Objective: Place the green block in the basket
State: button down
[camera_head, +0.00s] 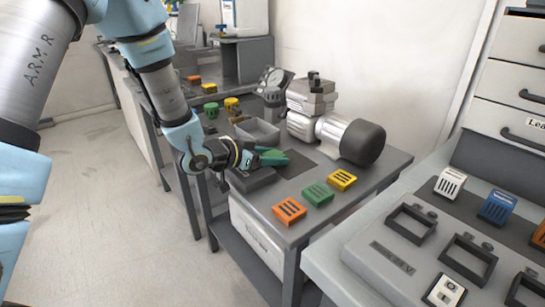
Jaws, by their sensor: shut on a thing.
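My gripper (256,157) is over the dark table, above a low dark grey tray. It is shut on a green piece (273,158) that shows at its tip; the fingers and part of this piece are hard to make out. A slotted green block (318,194) lies apart on the table's front part, between an orange block (289,211) and a yellow block (342,180). A grey open bin (262,133), which looks like the basket, stands just behind my gripper. Its inside is only partly seen.
A silver motor with a black end (361,142) stands right of the bin. The dark tray (252,179) is below my gripper. More coloured blocks lie farther back. A nearer bench (345,250) at right holds slotted blocks and square frames. Floor at left is clear.

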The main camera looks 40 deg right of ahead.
jog(key=shift+f, duration=0.15)
jog(key=shift+c, duration=0.6)
grip_release()
jog(key=shift+a+r, duration=0.1)
jog(key=shift+r, duration=0.1)
jog(key=v, duration=1.1)
jog(key=shift+a+r, duration=0.1)
jog(key=shift+a, duration=0.3)
jog(key=shift+w, duration=0.15)
